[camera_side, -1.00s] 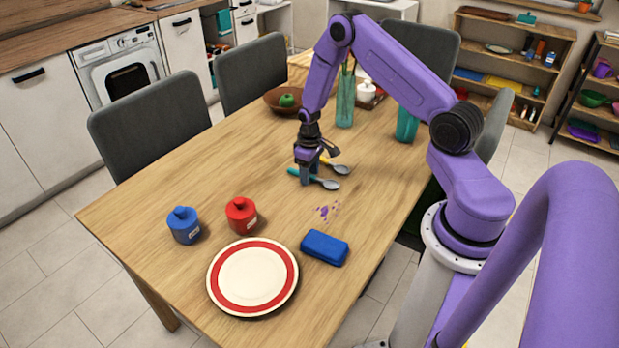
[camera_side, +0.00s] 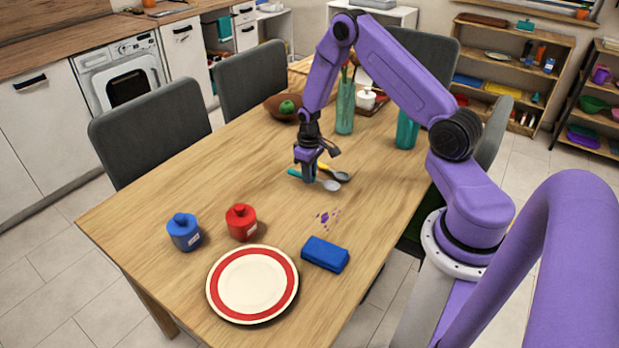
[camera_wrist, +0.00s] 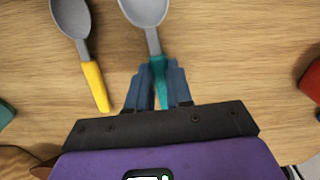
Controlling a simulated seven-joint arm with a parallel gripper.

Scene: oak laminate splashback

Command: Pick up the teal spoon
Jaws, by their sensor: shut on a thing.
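The teal spoon (camera_side: 330,185) has a grey bowl and a teal handle, and lies at or very near the table surface. My gripper (camera_side: 308,177) points down over the table and is shut on the teal handle. In the wrist view the fingers of my gripper (camera_wrist: 158,92) close on both sides of the handle of the teal spoon (camera_wrist: 159,68), with its bowl pointing away. A yellow-handled spoon (camera_wrist: 93,75) lies to its left there; in the side view this spoon (camera_side: 338,174) is just behind the teal one.
A purple stain (camera_side: 324,217), blue sponge (camera_side: 325,254), red-rimmed plate (camera_side: 290,284), red pot (camera_side: 241,222) and blue pot (camera_side: 184,232) are nearer the front. A wooden bowl (camera_side: 274,108) and teal glasses (camera_side: 406,132) stand behind. The table's left middle is clear.

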